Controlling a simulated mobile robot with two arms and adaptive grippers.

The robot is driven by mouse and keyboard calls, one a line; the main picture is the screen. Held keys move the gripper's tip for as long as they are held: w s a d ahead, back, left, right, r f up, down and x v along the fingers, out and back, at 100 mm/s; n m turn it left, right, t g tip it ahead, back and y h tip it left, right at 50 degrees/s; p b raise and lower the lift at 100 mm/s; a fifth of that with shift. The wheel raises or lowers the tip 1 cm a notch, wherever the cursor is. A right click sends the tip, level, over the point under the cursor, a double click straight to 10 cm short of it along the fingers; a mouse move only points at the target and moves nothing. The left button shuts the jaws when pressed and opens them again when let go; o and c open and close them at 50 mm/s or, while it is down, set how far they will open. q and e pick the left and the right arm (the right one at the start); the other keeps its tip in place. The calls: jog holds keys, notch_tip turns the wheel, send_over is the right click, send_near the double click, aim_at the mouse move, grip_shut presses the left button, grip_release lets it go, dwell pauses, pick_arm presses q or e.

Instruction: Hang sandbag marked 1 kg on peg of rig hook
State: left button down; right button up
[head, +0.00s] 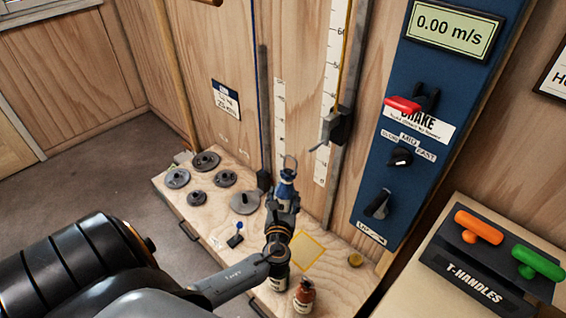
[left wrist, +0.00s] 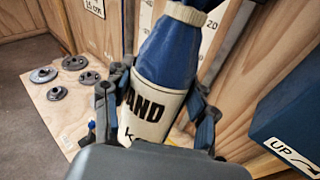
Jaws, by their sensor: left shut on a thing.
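My left gripper (head: 284,200) is shut on a blue sandbag (head: 287,178), which also shows in the left wrist view (left wrist: 172,60). Its white label reads "AND" and part of "k"; the number is hidden. The bag is roughly upright, with a ring (head: 290,161) at its top. The rig hook (head: 338,125) is a dark block on the vertical rail, with a thin peg (head: 319,148) sticking out to the left. The ring is apart from the peg in the picture, lower and to the left. My right gripper is out of view.
A wooden bench (head: 335,280) carries several grey discs (head: 245,202), a yellow outlined square (head: 308,250), and a dark bag (head: 275,281) and a brown bag (head: 304,295) near my arm. A blue control panel (head: 385,165) and a T-handle box (head: 480,270) stand right.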

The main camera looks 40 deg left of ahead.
pick_arm(q)
jog(key=w+f+b, duration=0.1)
jog(key=w+b, duration=0.4)
jog(key=w, duration=0.6)
jog(key=shift+d, duration=0.4)
dwell(0.8)
jog(key=shift+f, duration=0.15)
dwell(0.6)
